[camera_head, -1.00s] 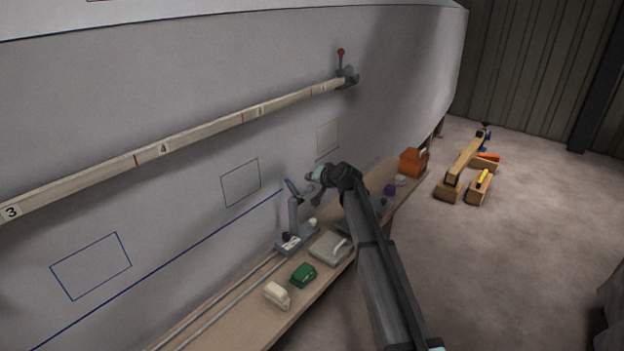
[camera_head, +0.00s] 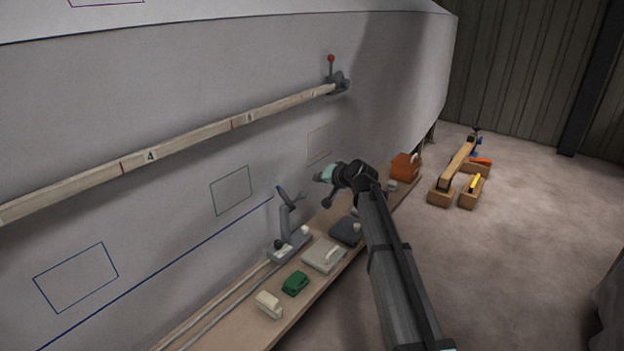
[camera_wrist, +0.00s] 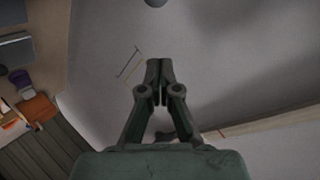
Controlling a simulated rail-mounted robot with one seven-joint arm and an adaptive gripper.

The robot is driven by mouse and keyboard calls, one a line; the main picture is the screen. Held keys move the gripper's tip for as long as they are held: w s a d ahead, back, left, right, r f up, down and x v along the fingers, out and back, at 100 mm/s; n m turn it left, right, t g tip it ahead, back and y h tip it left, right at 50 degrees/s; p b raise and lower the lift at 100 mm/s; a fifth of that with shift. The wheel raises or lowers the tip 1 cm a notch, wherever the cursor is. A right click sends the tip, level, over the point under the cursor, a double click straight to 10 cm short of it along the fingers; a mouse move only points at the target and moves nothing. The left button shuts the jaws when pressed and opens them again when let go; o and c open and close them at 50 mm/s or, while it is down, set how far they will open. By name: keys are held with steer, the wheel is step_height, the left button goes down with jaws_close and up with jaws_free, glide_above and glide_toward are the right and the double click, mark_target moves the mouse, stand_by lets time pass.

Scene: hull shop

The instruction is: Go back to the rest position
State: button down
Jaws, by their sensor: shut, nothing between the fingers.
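My gripper (camera_wrist: 159,70) is shut and empty in the wrist view, its two fingertips together in front of the pale hull (camera_wrist: 210,60). In the head view my gripper (camera_head: 328,199) is small and dark, and its fingertips are hard to make out. It hangs over the far half of the bench (camera_head: 232,329), beside the hull side (camera_head: 150,70). Nothing hangs from it. My arm reaches up from the lower right of the head view.
The bench carries a grey stand (camera_head: 289,240), a grey-white block (camera_head: 324,255), a green block (camera_head: 295,284), a cream block (camera_head: 269,304) and an orange box (camera_head: 405,166). A numbered batten (camera_head: 200,134) runs along the hull. Open floor (camera_head: 530,240) lies right.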

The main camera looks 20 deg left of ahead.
steer(key=shift+s+d+r, duration=0.15)
steer(key=shift+s+d, duration=0.2)
steer(key=shift+d, duration=0.2)
steer(key=s+d+f+g+h+p, duration=0.1)
steer(key=s+d+f+g+h, duration=0.15)
steer(key=s+d+f, duration=0.85)
steer(key=s+d+f+g+h, duration=0.25)
steer(key=s+d+f, duration=0.35)
steer(key=f, duration=0.8)
steer(key=s+d+f+g+h+p, duration=0.1)
steer(key=s+d+f+h, duration=0.2)
steer(key=s+d+f, duration=0.8)
steer(key=s+d+f+g+h, duration=0.1)
steer(key=s+d+f+g, duration=0.1)
steer(key=s+d+f, duration=0.4)
steer(key=s+d+f+g+h, duration=0.1)
steer(key=s+d+f+g, duration=0.2)
steer(key=s, duration=0.5)
steer(key=s+d+f+g+p, duration=0.1)
steer(key=s+d, duration=0.2)
steer(key=s, duration=0.5)
steer(key=s+d+f+m+g+p, duration=0.1)
steer(key=s+d+f, duration=0.1)
steer(key=s, duration=0.6)
steer(key=s+d+f+m+g+p, duration=0.1)
steer(key=s+d+f, duration=0.1)
steer(key=s+d, duration=0.2)
steer(key=s, duration=0.3)
steer(key=shift+s+f, duration=0.15)
steer(key=shift+s, duration=0.25)
